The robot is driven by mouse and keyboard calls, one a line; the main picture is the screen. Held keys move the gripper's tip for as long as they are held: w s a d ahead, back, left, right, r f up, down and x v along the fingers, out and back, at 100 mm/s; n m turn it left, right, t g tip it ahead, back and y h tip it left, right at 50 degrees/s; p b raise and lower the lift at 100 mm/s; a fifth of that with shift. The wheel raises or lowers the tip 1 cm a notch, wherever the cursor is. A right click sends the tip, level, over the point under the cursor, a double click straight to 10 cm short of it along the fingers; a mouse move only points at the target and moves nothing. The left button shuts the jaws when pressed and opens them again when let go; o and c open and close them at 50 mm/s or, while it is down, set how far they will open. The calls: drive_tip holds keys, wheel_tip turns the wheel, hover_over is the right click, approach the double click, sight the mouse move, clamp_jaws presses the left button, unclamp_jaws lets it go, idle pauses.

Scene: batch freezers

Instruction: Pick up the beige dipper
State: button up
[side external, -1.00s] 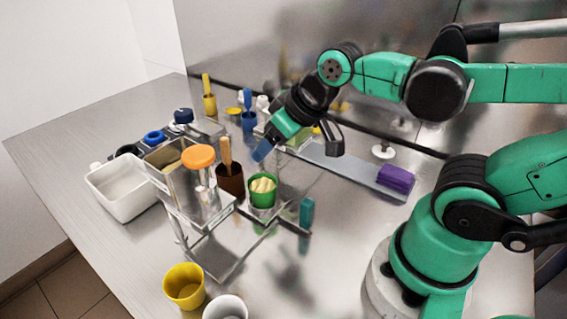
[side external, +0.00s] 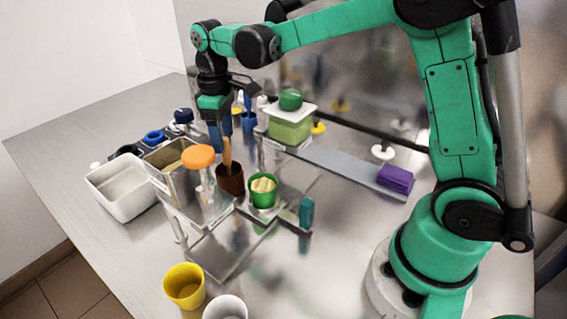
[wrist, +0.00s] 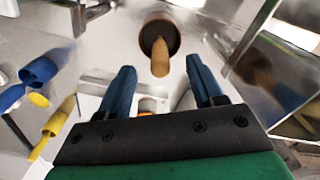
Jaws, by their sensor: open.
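The beige dipper (side external: 226,150) stands upright with its lower end inside a brown cup (side external: 231,180). In the wrist view the dipper (wrist: 160,62) points up out of the brown cup (wrist: 160,33) toward the camera. My gripper (side external: 221,146) points down over the cup, with its blue fingers beside the upper part of the dipper. In the wrist view my gripper (wrist: 161,68) is open, and the dipper's handle shows in the gap between the fingertips. I cannot tell whether either finger touches it. The dipper's lower end is hidden in the cup.
A steel freezer with an orange lid (side external: 198,156) stands just left of the brown cup. A green cup (side external: 263,193) is close on the right, and a green-lidded container (side external: 290,122) is behind it. A white tub (side external: 122,184) sits left.

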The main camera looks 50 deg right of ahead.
sight(227, 162)
drive_tip(key=shift+f, duration=2.15)
clamp_jaws()
